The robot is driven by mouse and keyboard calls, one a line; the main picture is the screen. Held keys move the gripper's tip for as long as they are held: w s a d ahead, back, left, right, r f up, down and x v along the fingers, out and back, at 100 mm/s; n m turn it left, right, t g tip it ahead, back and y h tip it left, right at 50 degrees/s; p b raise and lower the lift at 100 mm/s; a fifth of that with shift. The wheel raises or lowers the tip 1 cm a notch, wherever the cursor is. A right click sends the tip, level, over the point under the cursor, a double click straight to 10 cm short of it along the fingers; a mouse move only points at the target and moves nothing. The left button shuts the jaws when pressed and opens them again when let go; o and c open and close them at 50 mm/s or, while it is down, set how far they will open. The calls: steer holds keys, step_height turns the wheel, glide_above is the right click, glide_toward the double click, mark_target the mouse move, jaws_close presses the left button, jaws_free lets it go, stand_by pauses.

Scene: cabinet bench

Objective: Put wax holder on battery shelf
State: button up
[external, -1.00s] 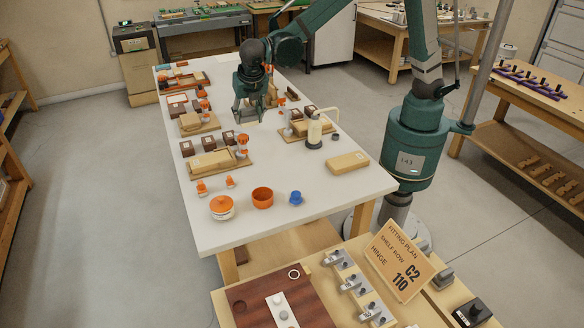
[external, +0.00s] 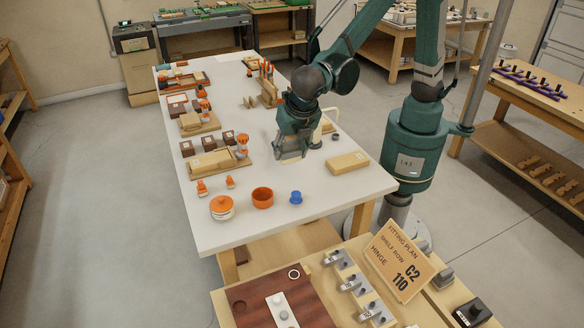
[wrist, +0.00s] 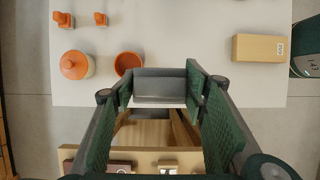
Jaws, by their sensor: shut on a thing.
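My gripper (external: 292,158) is low over the right middle of the white table. In the wrist view its green fingers (wrist: 160,84) close around a grey, blocky piece (wrist: 160,92). I cannot tell whether this piece is the wax holder. In the external view the arm covers most of it, and I cannot see whether it touches the table. No shelf can be picked out as the battery shelf. A lower wooden shelf (external: 262,252) shows under the white table.
A pale labelled block (external: 347,163) lies right of my gripper. An orange cup (external: 262,197), a lidded orange-and-white pot (external: 222,207) and a blue knob (external: 296,197) stand near the front edge. A stand with orange-handled tools (external: 268,88) is behind.

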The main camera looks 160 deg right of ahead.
steer(key=w+a+b, duration=0.1)
steer(key=w+a, duration=0.2)
steer(key=a, duration=1.1)
steer(key=w+a, duration=0.3)
steer(key=a, duration=1)
steer(key=s+a+r+b, duration=0.1)
steer(key=s+a, duration=0.2)
steer(key=a, duration=1.1)
steer(key=s+a+b, duration=0.1)
steer(key=s+a, duration=0.2)
steer(key=a, duration=1.1)
step_height(320, 180, down, 27)
steer(key=shift+w+r, duration=0.15)
steer(key=shift+r, duration=0.05)
steer(key=shift+f, duration=0.1)
steer(key=shift+f+b, duration=0.55)
steer(key=shift+f, duration=2.5)
steer(key=shift+f, duration=0.1)
steer(key=shift+f+b, duration=0.45)
steer(key=shift+f, duration=1.3)
